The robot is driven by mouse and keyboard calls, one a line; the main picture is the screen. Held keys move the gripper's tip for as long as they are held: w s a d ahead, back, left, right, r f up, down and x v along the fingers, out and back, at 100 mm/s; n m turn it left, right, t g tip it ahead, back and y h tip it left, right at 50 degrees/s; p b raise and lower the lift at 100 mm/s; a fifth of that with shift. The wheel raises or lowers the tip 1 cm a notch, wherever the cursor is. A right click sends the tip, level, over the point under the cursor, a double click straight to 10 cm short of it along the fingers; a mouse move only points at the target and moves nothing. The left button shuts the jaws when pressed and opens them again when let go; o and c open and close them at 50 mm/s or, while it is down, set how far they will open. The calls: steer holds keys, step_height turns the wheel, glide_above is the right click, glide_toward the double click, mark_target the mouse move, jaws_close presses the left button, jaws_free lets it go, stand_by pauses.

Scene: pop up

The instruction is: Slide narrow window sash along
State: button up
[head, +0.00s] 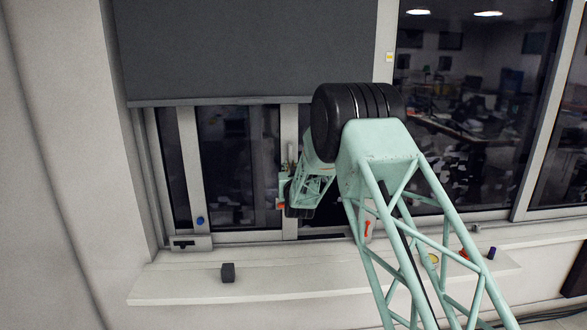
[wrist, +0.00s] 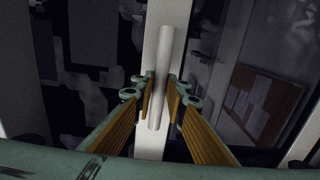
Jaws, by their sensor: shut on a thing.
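The narrow window sash (head: 289,130) stands upright behind the sill, with pale uprights and dark glass. Its upright also shows in the wrist view (wrist: 151,45), carrying a pale vertical bar handle (wrist: 162,70). My gripper (wrist: 163,90) has its fingers on both sides of this handle and is shut on it. In the head view my gripper (head: 282,192) is at the sash's right upright, partly hidden by my arm. The handle is hard to make out there.
A dark grey blind (head: 240,50) covers the upper window. On the sill (head: 165,285) are a dark cube (head: 228,272), a small dark cylinder (head: 491,253) and other small items near my arm. A blue knob (head: 200,220) sits low on the left upright.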

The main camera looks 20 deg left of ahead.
steer(key=shift+s+a+r+b, duration=0.15)
steer(key=shift+s+a, duration=0.2)
steer(key=shift+a, duration=0.4)
steer(key=shift+s+a+b, duration=0.15)
steer(key=shift+s+a, duration=0.15)
steer(key=shift+a, duration=0.4)
steer(key=shift+s+a+r+b, duration=0.15)
steer(key=shift+s+a, duration=0.2)
steer(key=shift+a, duration=0.4)
steer(key=o, duration=0.9)
steer(key=shift+f, duration=0.2)
steer(key=shift+d, duration=0.15)
steer(key=shift+s, duration=0.15)
steer(key=shift+v, duration=5.85)
